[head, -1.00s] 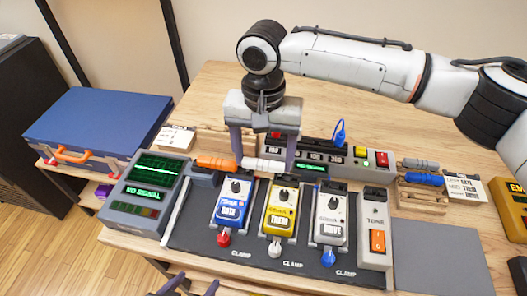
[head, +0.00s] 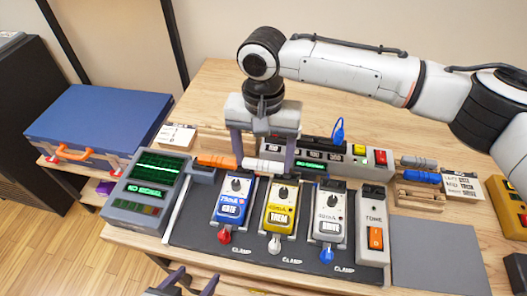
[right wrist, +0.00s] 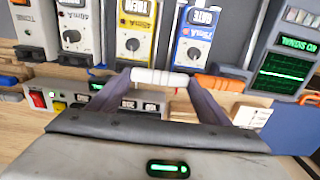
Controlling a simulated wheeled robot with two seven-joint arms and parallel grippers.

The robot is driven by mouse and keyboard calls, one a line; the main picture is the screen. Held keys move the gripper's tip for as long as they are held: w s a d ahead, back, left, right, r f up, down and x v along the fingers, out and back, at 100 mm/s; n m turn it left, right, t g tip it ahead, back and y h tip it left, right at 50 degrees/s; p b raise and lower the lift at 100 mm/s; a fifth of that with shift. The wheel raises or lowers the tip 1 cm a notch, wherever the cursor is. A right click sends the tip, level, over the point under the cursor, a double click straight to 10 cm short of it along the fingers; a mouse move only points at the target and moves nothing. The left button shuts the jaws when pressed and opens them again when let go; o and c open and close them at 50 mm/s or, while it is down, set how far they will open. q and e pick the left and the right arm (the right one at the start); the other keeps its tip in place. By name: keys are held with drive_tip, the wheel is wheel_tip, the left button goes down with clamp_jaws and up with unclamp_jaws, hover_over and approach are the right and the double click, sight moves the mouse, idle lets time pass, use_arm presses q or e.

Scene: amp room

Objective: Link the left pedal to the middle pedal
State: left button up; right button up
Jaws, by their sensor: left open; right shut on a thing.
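The left pedal (head: 230,205) is blue and labelled GATE. The middle pedal (head: 280,212) is yellow, and the right pedal (head: 329,215) is white. They stand side by side on a dark board. My right gripper (head: 263,160) is shut on a white cylindrical link piece (head: 262,165), held crosswise behind the tops of the left and middle pedals. The piece also shows between the fingers in the right wrist view (right wrist: 160,77). Whether it touches the pedals I cannot tell. My left gripper (head: 187,282) is open and empty at the bottom edge, mostly out of view.
An orange cylindrical piece (head: 216,160) lies left of the white one. A tuner with a green screen (head: 149,186) stands at left, a power strip (head: 330,157) behind. A blue piece (head: 422,177) sits on a wooden rack at right. A grey pad (head: 437,252) is bare.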

drive_tip(key=shift+f, duration=0.2)
drive_tip(key=shift+f+p, duration=0.15)
drive_tip(key=shift+p, duration=0.3)
drive_tip(key=shift+f, duration=0.25)
idle(0.7)
drive_tip(key=o, duration=1.9)
drive_tip(key=shift+r, duration=0.1)
drive_tip(key=shift+c, duration=0.2)
drive_tip(key=shift+s+a, duration=0.1)
drive_tip(key=shift+a, duration=0.05)
